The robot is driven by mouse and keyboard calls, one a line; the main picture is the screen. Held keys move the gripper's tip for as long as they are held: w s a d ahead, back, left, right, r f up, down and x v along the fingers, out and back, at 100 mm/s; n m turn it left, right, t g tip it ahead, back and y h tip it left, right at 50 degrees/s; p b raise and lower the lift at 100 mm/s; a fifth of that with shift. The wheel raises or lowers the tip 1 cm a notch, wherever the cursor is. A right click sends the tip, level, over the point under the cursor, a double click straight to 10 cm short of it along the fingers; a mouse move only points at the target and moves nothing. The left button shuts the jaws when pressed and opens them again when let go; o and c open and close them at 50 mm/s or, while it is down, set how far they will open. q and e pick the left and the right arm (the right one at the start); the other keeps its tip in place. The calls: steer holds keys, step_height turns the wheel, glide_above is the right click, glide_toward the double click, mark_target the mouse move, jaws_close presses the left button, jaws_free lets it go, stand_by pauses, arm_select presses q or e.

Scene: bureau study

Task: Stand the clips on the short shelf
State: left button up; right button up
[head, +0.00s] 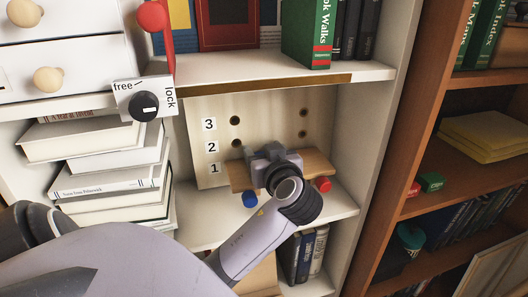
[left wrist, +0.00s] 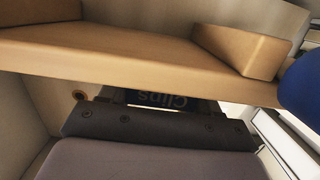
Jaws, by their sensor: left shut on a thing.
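The short shelf (head: 317,163) is a light wooden board with a blue knob (head: 249,199) at its left and a red knob (head: 321,184) at its right. My left gripper (head: 272,158) is in front of and over its middle, largely covering it in the head view. In the left wrist view, the upside-down label of the dark clips box (left wrist: 165,98) shows beside the board (left wrist: 140,55), past my gripper's dark body. The left gripper is shut on the clips. Most of the clips is hidden, and I cannot tell whether it touches the board. My right gripper is out of view.
The back panel (head: 196,110) carries holes and the numbers 1, 2 and 3. A free/lock dial (head: 146,106) and a red lever (head: 154,18) are at upper left. Stacked books (head: 105,180) stand left. Upright books (head: 310,252) stand below, and a green book (head: 309,35) above.

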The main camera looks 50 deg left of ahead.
arm_select(q)
steer(key=o, duration=0.6)
steer(key=shift+f, duration=0.2)
steer(key=o, duration=0.5)
steer(key=shift+c, duration=0.2)
steer(key=shift+r, duration=0.2)
steer(key=v, duration=1.2)
steer(key=shift+p, duration=0.3)
